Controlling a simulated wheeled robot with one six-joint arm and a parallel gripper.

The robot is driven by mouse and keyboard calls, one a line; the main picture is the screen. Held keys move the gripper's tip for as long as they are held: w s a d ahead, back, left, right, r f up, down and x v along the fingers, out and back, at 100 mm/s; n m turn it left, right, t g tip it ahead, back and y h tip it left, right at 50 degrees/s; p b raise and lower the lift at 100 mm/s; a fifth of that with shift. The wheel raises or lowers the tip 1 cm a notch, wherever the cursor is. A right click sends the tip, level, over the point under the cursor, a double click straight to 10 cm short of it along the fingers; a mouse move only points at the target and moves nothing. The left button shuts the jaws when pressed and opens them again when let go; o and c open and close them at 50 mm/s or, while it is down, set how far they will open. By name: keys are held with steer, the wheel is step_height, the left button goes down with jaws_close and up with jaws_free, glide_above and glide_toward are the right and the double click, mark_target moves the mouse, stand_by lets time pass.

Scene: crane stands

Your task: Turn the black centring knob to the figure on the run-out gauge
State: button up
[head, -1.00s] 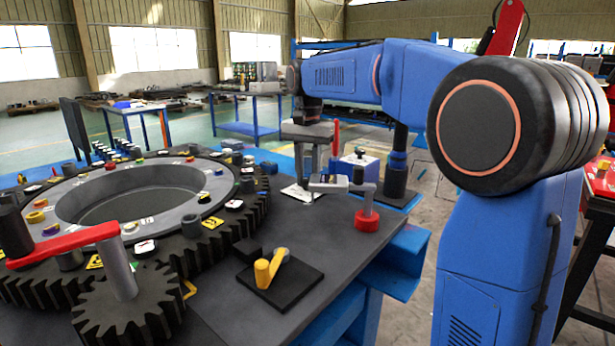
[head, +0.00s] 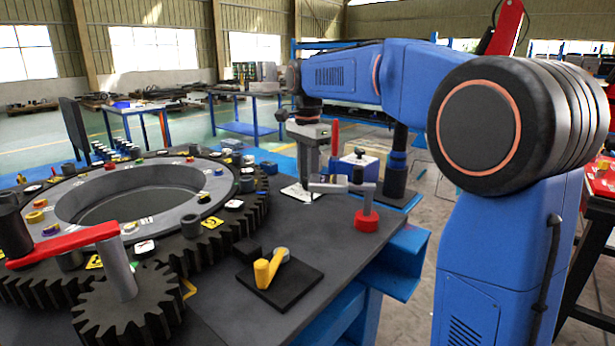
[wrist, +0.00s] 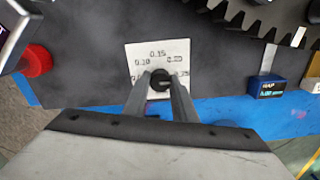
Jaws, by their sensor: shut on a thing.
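The black centring knob (wrist: 160,80) stands on a white dial card (wrist: 158,54) printed with figures; 0.10, 0.15 and 0.20 can be read, and the outer ones are partly covered. My gripper (wrist: 160,88) is shut on the knob, with one finger on each side. In the head view my gripper (head: 309,178) points down at the card (head: 302,193), and the knob is hidden there. The run-out gauge (wrist: 268,87) is a small dark blue box with a lit display at the right of the wrist view; its digits are too small to read surely.
A red-based stand (head: 367,221) with a grey arm is close by on the right. A large toothed ring (head: 255,205) fills the left of the table. A black plate (head: 281,283) with a yellow crank lies in front. Bare dark table surrounds the card.

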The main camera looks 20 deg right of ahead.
stand_by(0.3)
steer(key=o, duration=1)
steer(key=shift+o, duration=0.2)
steer(key=shift+r, duration=0.1)
step_height(320, 180, up, 17)
steer(key=shift+r, duration=0.15)
